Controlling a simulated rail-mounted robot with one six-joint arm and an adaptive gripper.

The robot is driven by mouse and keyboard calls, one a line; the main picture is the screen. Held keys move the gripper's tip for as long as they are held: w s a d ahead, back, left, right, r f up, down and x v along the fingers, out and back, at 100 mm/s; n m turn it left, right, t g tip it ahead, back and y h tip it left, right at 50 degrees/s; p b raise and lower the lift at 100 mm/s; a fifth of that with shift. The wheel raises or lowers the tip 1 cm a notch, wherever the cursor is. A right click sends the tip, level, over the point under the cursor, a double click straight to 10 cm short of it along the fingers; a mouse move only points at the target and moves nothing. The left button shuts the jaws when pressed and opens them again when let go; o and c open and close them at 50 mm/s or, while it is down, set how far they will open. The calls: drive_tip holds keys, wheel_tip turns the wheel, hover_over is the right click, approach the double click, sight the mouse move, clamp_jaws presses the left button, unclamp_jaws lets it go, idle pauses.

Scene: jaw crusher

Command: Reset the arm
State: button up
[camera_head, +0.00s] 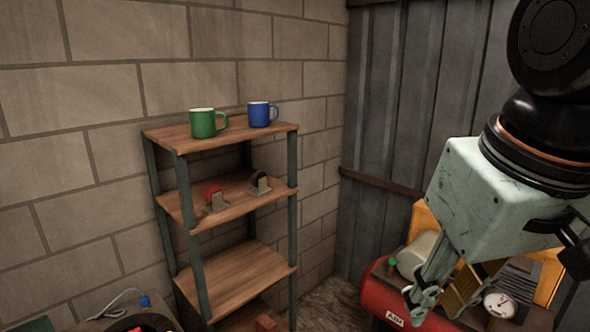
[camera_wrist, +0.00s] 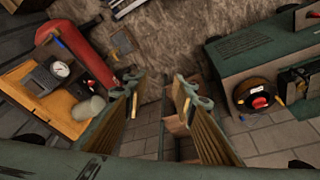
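My gripper (camera_head: 432,300) hangs at the lower right of the head view, pointing down, with the pale green wrist housing above it. In the wrist view my gripper (camera_wrist: 162,86) has its two fingers apart with a clear gap between them. Nothing is held between the fingers; the floor and part of the wooden shelf show through the gap.
A wooden shelf (camera_head: 235,278) against the block wall carries a green mug (camera_head: 202,123) and a blue mug (camera_head: 259,114) on top. A red compressor tank (camera_head: 376,292) with a gauge (camera_head: 499,305) is close behind my gripper. A green machine (camera_wrist: 245,55) is at right.

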drive_tip(key=s+d+f+m+b, duration=0.1)
drive_tip(key=s+d+f, duration=0.1)
drive_tip(key=s, duration=0.5)
drive_tip(key=shift+f+m+t, duration=0.3)
